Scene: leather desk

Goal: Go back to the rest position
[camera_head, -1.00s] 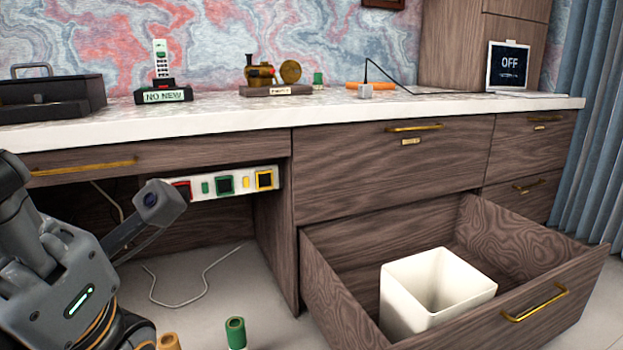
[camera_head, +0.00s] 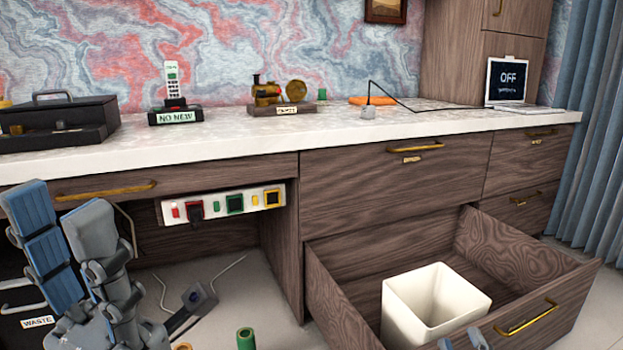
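My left gripper (camera_head: 60,212) is at the left edge, in front of the desk, with its fingers pointing up. Its blue-padded finger and its grey finger are apart, and nothing shows between them. Only bluish fingertips of my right gripper (camera_head: 464,341) show at the bottom edge, in front of the open drawer. The rest of it is out of frame, so its opening cannot be seen.
The lower drawer (camera_head: 350,318) stands open with a white bin (camera_head: 403,310) in it. A socket panel (camera_head: 217,208) hangs under the marble-like desktop (camera_head: 250,142). A green cylinder (camera_head: 246,340) is on the floor. A black box labelled WASTE (camera_head: 20,336) is at lower left.

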